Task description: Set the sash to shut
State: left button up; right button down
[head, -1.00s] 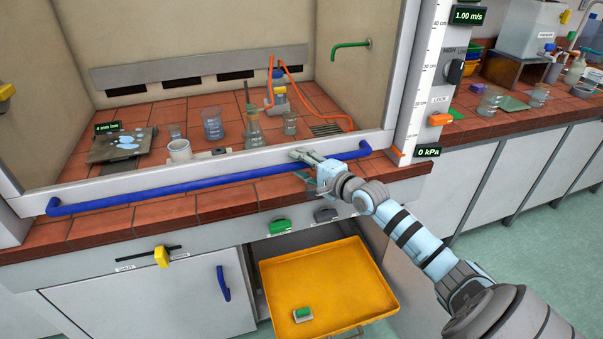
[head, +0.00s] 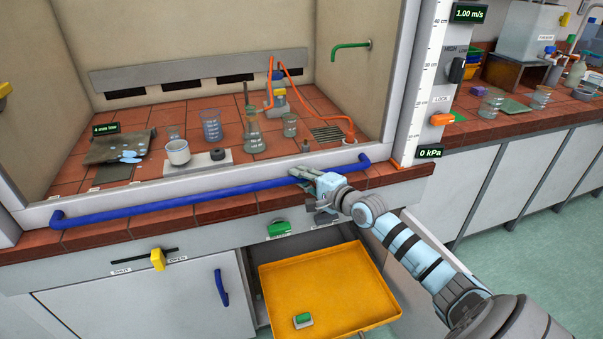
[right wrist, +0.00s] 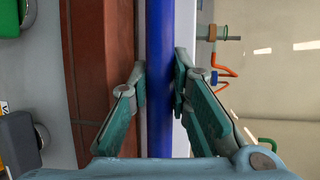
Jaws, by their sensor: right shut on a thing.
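The sash is a large framed pane across the fume cupboard's front, and its pale bottom rail (head: 130,197) is low, just above the tiled front edge. A long blue handle bar (head: 190,203) runs along that rail. My right gripper (head: 304,175) is shut on the bar near its right end. In the right wrist view the fingers of my right gripper (right wrist: 160,88) lie on both sides of the blue bar (right wrist: 160,40). A small orange pointer (head: 396,164) sits near the bottom of the white scale (head: 418,100). My left gripper is not in view.
Behind the sash stand a beaker (head: 211,125), a flask (head: 254,135), a hotplate (head: 200,166) and an orange hose (head: 290,75). An orange lock knob (head: 441,120) is right of the scale. Below, an open drawer with a yellow tray (head: 335,285) juts out under my right arm.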

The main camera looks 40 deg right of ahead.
jog(key=shift+f, duration=0.4)
jog(key=shift+s, duration=0.1)
